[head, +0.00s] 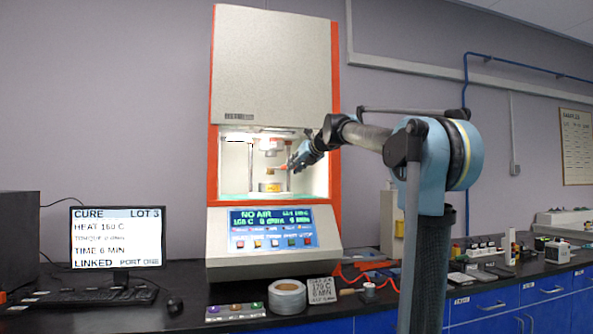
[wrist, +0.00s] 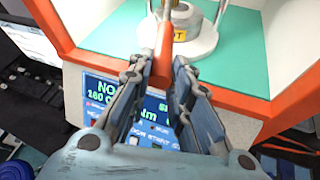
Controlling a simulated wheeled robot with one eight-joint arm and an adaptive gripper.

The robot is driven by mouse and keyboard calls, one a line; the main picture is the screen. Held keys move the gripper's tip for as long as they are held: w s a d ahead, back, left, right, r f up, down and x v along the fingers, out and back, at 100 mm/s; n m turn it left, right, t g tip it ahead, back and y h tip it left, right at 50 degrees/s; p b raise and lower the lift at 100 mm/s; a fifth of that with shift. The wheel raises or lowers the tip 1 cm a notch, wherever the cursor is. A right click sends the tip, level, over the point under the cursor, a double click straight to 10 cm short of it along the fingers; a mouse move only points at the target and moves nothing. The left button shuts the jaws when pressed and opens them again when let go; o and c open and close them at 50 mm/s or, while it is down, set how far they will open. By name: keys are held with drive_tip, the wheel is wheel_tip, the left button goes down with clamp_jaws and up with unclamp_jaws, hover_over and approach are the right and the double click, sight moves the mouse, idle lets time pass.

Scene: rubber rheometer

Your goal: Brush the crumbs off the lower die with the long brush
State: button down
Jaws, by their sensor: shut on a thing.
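The rheometer (head: 275,70) has its lit chamber open. The lower die (head: 270,187) is a round metal piece with a yellow label on the chamber floor, below the upper die (head: 270,148). In the wrist view the lower die (wrist: 186,18) stands at the top on a white round base. My gripper (head: 302,160) is at the chamber's right front. It is shut on the long brush, whose orange-brown handle (wrist: 164,42) shows between the fingers and points towards the die. The brush's bristles and any crumbs are too small or hidden to make out.
The orange chamber frame (wrist: 240,98) edges the opening close to my fingers. Metal posts stand beside the die. The control panel (head: 272,228) is below.

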drive_tip(key=shift+w+a, duration=0.25)
drive_tip(key=shift+w, duration=0.6)
drive_tip(key=shift+w+a, duration=0.25)
drive_tip(key=shift+w, duration=0.6)
drive_tip(key=shift+f, duration=1.15)
